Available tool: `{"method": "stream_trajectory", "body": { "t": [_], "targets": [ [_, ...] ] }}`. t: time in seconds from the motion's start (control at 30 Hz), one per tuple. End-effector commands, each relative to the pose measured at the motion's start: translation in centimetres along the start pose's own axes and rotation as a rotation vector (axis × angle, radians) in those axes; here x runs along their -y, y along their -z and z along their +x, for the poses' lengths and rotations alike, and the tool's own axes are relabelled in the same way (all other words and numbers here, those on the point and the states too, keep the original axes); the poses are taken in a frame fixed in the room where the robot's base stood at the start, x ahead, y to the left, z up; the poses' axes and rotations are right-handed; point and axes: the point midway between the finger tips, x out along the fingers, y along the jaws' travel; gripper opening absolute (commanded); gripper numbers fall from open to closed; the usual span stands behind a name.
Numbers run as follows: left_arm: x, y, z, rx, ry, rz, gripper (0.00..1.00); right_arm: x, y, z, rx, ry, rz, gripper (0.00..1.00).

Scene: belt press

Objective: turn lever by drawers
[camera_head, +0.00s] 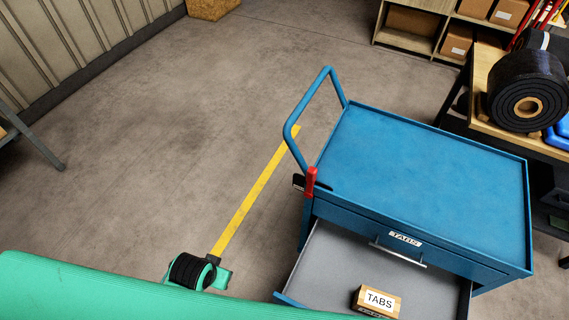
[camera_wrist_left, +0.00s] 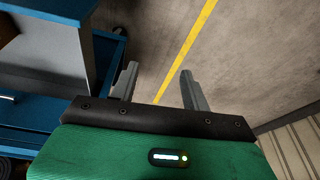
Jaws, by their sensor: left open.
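The red lever (camera_head: 311,182) stands upright at the near left corner of the blue drawer cart (camera_head: 430,165), beside the base of the push handle. Below it the top drawer (camera_head: 340,262), labelled TABS, is pulled open. My left gripper (camera_wrist_left: 159,70) is open and empty in the left wrist view, its two grey fingers apart over the floor. In the head view my green left arm comes in at the lower left, left of the cart and apart from the lever. The lever cannot be made out in the left wrist view. My right gripper is not in view.
A small box (camera_head: 377,301) marked TABS lies in the open drawer. The blue push handle (camera_head: 308,112) rises at the cart's left. A yellow floor stripe (camera_head: 254,192) runs beside it. A workbench with a black roll (camera_head: 527,91) stands right.

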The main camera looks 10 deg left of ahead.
Motion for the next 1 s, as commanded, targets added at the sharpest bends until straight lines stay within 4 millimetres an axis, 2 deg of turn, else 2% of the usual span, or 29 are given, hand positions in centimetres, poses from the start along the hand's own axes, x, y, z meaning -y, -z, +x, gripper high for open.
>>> {"method": "stream_trajectory", "body": {
  "t": [0.03, 0.17, 0.23, 0.3, 0.77, 1.0],
  "targets": [
    [-0.1, 0.6, -1.6, -0.015, -0.003, 0.002, 0.47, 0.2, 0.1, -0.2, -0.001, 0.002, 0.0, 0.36],
    [-0.6, 1.9, -5.0, -0.056, -0.022, 0.018, 0.47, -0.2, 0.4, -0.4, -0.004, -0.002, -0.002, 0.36],
    [-1.3, 3.0, -7.0, -0.102, -0.046, 0.042, 0.47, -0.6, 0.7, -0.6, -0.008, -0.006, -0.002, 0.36],
    [-2.9, 5.2, -8.4, -0.194, -0.097, 0.088, 0.47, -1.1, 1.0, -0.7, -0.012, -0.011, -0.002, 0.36],
    [-10.3, 13.9, -7.4, -0.631, -0.275, 0.228, 0.47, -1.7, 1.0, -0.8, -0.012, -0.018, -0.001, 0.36],
    [-14.4, 19.5, -6.5, -0.98, -0.298, 0.209, 0.47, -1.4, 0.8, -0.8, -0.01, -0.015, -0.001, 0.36]
  ]
}}
